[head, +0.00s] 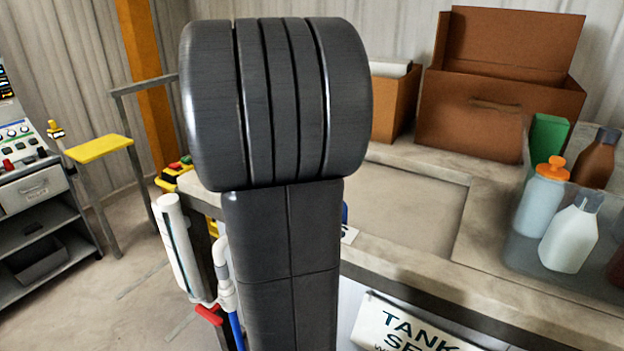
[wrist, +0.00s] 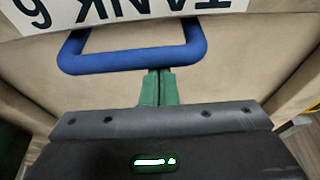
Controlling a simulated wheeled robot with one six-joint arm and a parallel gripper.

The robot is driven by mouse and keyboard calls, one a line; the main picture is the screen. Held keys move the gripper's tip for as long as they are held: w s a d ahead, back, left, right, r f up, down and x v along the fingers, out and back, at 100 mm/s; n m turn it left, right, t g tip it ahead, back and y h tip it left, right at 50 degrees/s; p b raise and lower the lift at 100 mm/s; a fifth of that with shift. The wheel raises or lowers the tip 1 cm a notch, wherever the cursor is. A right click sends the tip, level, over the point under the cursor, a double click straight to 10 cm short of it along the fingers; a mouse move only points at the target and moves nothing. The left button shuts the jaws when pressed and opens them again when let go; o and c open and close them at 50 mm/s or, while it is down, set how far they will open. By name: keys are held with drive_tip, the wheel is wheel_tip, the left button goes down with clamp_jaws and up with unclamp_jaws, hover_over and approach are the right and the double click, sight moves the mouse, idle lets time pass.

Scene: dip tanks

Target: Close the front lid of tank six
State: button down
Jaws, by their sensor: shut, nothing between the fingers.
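A "TANK 6" label (wrist: 125,8) shows upside down in the wrist view, on a beige panel (wrist: 105,98) that looks like part of tank six. A blue U-shaped handle (wrist: 133,63) sits beside the label. My gripper (wrist: 158,74) has green fingers pressed together with nothing between them. Their tips reach the near bar of the handle; I cannot tell whether they touch it. In the head view my arm hides the lid and gripper. Only the edge of a white label (head: 349,234) shows beside it, so the lid's angle is unclear.
A tank labelled "TANK SE..." (head: 408,326) stands to the right in the head view. A clear bin of bottles (head: 520,248) and brown boxes (head: 480,128) stand on the counter. White pipes (head: 177,245) with a red valve handle (head: 209,314) stand left of my arm.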

drive_tip(key=shift+s, duration=0.15)
drive_tip(key=v, duration=1.3)
drive_tip(key=shift+r, duration=0.35)
drive_tip(key=x, duration=1.1)
drive_tip(key=shift+a+f, duration=0.15)
drive_tip(key=shift+s, duration=0.15)
